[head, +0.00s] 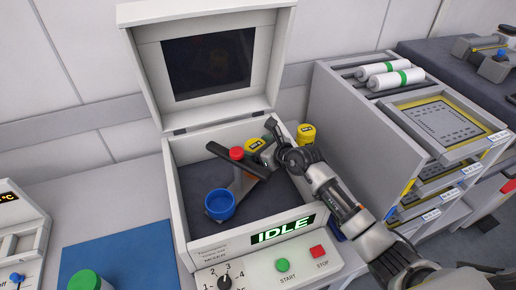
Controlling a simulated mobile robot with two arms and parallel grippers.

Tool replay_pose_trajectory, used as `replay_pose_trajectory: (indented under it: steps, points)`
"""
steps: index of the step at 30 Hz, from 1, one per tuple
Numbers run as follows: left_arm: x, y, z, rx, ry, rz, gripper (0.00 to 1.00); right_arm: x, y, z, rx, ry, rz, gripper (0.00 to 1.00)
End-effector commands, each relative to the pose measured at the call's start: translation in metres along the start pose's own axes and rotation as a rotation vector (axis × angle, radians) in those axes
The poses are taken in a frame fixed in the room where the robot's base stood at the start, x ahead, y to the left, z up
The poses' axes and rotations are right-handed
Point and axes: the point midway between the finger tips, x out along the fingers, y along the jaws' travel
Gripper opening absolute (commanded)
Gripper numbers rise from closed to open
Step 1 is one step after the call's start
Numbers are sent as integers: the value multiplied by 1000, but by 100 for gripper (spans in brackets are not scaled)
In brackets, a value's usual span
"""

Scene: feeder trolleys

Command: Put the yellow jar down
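A yellow jar (256,145) with a dark label is inside the open machine box (181,215), near its back right. My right gripper (268,141) reaches over the box's right wall and is right beside this jar. Its dark fingers partly cover the jar, and I cannot tell whether they touch it. Another yellow jar (306,133) shows just behind my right wrist, by the box's right side; its base is hidden. My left gripper is not in view.
The box's lid (131,47) stands open at the back. Its front panel shows IDLE, with a dial, a green button (282,265) and a red button (318,251). A grey rack (333,125) stands close on the right. A blue mat (130,250) lies at left.

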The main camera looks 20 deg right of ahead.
Motion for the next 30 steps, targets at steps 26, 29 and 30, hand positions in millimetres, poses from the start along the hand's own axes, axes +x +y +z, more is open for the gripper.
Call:
replay_pose_trajectory:
  steps: [26,29,30]
  points:
    - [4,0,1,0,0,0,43,-100,0,1,-1,2,-1,80]
    - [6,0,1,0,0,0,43,-112,0,2,-1,1,-1,80]
    - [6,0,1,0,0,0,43,-115,0,2,0,1,-1,80]
